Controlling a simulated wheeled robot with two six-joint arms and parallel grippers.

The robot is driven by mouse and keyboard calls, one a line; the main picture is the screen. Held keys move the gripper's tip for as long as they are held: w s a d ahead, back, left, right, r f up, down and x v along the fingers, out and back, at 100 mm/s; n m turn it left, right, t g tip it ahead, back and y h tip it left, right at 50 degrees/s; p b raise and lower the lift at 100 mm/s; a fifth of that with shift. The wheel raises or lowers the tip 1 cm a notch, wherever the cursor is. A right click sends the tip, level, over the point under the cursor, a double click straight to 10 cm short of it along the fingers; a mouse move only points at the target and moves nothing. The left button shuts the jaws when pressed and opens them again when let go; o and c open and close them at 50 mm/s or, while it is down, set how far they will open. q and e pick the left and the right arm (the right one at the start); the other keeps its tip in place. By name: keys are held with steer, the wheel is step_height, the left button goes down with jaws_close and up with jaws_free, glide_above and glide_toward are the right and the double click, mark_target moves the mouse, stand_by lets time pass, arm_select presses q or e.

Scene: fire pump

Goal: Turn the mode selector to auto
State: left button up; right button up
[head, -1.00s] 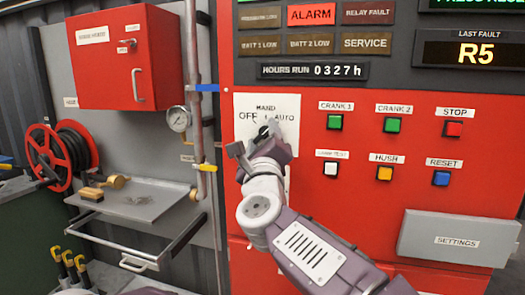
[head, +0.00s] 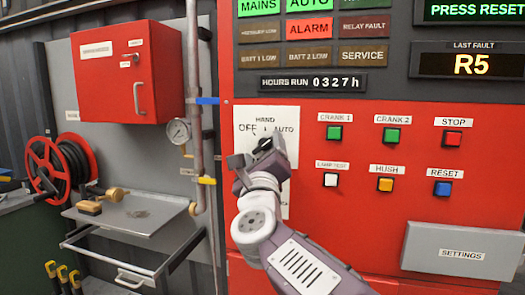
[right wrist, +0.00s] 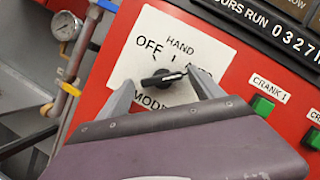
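The mode selector is a small black knob (right wrist: 163,77) on a white plate (right wrist: 150,40) marked OFF, HAND and MODE. In the right wrist view its bar lies nearly level, right end slightly raised; which end is the pointer I cannot tell. The AUTO label shows in the head view (head: 284,129); a finger mostly hides it in the wrist view. My right gripper (right wrist: 161,90) is open, its fingers on either side of the knob with visible gaps. It also shows at the plate in the head view (head: 252,157). My left gripper is not in view.
Right of the plate are push buttons, including CRANK 1 (head: 334,133) and the white LAMP TEST (head: 331,180). Green MAINS (head: 259,6) and AUTO (head: 308,3) lamps and a red ALARM lamp (head: 309,28) are lit above. A pipe with a gauge (head: 178,131) stands left.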

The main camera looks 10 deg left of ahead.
steer(key=shift+r, duration=0.1)
steer(key=shift+s, duration=0.3)
steer(key=b+v, duration=0.3)
steer(key=v, duration=0.5)
steer(key=shift+s, duration=0.2)
steer(key=shift+d+f, duration=0.15)
steer(key=shift+f, duration=0.1)
